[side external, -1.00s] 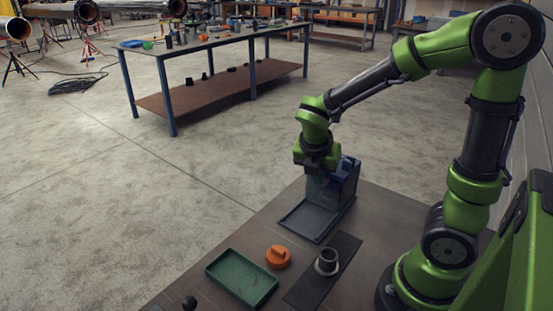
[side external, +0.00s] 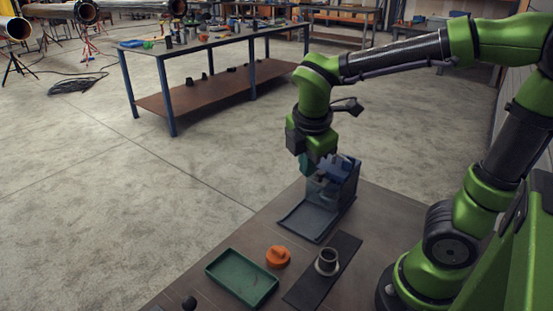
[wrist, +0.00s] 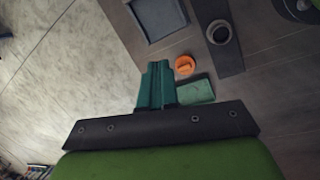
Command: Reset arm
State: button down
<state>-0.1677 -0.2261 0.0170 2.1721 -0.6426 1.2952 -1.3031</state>
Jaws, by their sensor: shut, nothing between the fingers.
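My gripper (side external: 306,164) hangs above the workbench (side external: 385,215), over the left side of the blue-grey bin (side external: 341,184). In the wrist view its teal fingers (wrist: 157,84) are together with nothing between them. The flanged pipe (side external: 327,261) stands upright on a dark mat (side external: 341,245). It also shows in the wrist view (wrist: 219,32), apart from the fingers. An orange knobbed part (side external: 278,257) sits on the bench beside a green tray (side external: 224,281).
A grey tray-like base (side external: 295,222) lies in front of the bin. A blue-legged table (side external: 220,45) with several tools stands apart on the floor.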

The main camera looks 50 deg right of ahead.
jog(key=s+a+r+m+t+y, duration=0.3)
jog(key=s+m+t+y, duration=0.1)
jog(key=m, duration=1.4)
jog(key=shift+s+t+y, duration=0.3)
jog(key=shift+t, duration=0.4)
